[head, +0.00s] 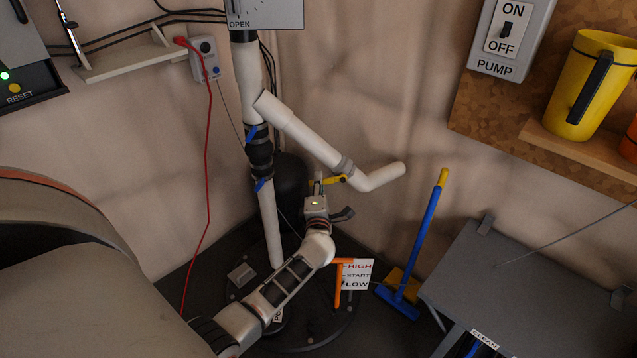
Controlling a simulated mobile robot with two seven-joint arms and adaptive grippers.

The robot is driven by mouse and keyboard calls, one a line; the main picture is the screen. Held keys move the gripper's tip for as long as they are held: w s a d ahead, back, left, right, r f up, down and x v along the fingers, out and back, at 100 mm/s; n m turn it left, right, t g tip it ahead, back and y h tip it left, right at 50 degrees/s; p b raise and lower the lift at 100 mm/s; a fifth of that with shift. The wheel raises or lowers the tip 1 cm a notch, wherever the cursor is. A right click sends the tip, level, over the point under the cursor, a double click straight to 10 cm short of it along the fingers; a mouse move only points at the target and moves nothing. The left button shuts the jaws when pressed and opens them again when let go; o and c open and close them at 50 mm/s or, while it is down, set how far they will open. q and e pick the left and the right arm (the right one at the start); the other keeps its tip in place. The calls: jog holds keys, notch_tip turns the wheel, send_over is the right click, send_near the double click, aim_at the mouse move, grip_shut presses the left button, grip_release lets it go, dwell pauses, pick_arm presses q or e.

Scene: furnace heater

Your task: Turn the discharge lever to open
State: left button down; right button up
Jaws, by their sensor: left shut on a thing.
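A yellow lever (335,179) sits under the collar of the white branch pipe (310,142), which slants down to the right and ends in a bent spout (382,177). I take this lever to be the discharge lever; it lies nearly level, pointing left from the collar. My left gripper (319,183) reaches up from below and is shut on the lever's left end. Its fingers are small in the picture and partly hide that end. My right gripper is not in view.
A white vertical pipe (269,225) with blue handles (262,185) stands left of my gripper. An orange-handled HIGH/START/LOW sign (357,273) is to the lower right. A blue broom (422,240) and grey bench (520,285) stand further right. A red cable (208,170) hangs left.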

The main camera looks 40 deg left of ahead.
pick_arm(q)
jog(key=c, duration=2)
grip_release()
jog(key=v, duration=1.2)
